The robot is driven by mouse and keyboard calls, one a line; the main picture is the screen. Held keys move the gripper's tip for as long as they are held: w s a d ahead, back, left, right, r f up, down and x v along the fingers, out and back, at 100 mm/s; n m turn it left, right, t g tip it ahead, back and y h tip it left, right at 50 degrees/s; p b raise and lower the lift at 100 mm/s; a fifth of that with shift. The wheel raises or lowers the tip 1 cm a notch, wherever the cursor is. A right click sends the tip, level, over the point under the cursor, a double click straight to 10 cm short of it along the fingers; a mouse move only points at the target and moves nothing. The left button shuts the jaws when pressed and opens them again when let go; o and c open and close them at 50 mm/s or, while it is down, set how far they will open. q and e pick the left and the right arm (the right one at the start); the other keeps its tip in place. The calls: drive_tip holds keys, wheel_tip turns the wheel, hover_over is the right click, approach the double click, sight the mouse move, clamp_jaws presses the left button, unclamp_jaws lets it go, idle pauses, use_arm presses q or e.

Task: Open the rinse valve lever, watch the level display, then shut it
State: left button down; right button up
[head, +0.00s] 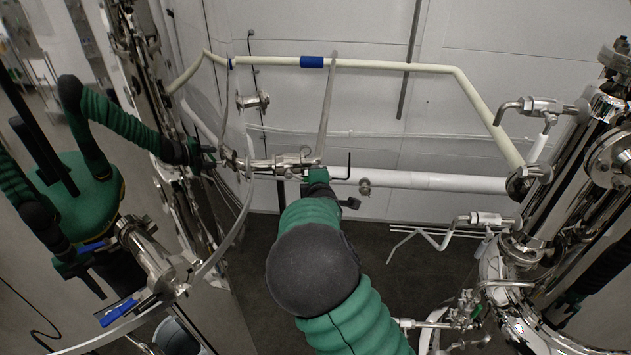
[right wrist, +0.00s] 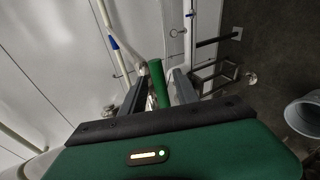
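A slim green lever handle (right wrist: 159,84) shows in the right wrist view. It lies between the two dark fingers of my right gripper (right wrist: 158,92), with a narrow gap on its left side. The fingers are around it and look open. In the head view my right gripper (head: 320,188) is at the silver valve (head: 290,163) on the pipe by the left tank, and largely hides the handle (head: 318,173). I cannot make out a level display.
A pale hose (head: 390,66) with a blue band crosses the back wall. A white pipe (head: 425,181) runs below it. Steel tanks with valves and fittings (head: 540,106) stand at the right. A blue-handled valve (head: 120,312) is at lower left. Grey floor (head: 400,240) shows between.

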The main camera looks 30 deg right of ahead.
drive_tip(key=shift+s+a+r, duration=0.1)
drive_tip(key=shift+s+a, duration=0.1)
drive_tip(key=shift+s, duration=0.1)
drive_tip(key=p+v, duration=0.2)
drive_tip(key=v, duration=1.4)
